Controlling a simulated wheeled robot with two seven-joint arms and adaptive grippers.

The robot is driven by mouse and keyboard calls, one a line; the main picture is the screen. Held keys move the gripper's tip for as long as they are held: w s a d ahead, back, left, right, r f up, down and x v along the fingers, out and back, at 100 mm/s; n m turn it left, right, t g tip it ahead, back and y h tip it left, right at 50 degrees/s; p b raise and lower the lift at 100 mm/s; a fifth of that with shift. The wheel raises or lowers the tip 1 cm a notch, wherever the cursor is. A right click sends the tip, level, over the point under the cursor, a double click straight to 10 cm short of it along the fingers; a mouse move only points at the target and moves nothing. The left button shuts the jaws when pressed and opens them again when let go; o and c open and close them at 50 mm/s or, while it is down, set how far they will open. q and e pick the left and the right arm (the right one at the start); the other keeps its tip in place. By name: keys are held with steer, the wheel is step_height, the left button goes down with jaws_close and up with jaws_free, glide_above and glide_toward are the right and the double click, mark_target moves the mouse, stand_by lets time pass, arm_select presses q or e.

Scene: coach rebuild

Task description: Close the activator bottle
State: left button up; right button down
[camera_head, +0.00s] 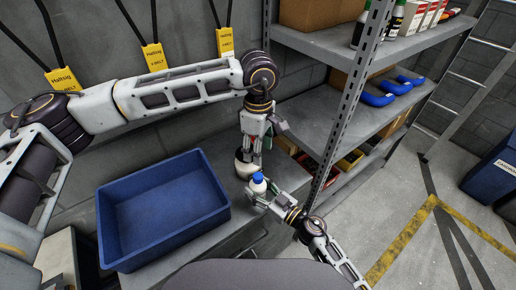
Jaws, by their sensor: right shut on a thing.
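A small white bottle with a blue cap (258,178) shows upright near the middle of the camera_head view, above the grey bench. My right gripper (258,195) comes in from the lower right and is shut on this bottle. The blue cap is on top of the bottle; whether it is tight cannot be told. My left gripper (252,155) points down just behind and above the cap. Its fingertips are small and partly hidden, so I cannot tell whether they are open or shut. A rounded white container (243,168) is beside the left fingertips, partly hidden.
A blue open crate (218,214) stands empty on the bench to the left. A metal shelf (340,120) rises close on the right, with blue items (378,99), boxes and bottles. Yellow tags (153,57) hang on the wall behind my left arm.

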steer(key=c, duration=0.5)
jaws_free()
steer(key=shift+c, duration=0.2)
steer(key=shift+d, duration=0.1)
steer(key=v, duration=1.2)
stand_by(0.4)
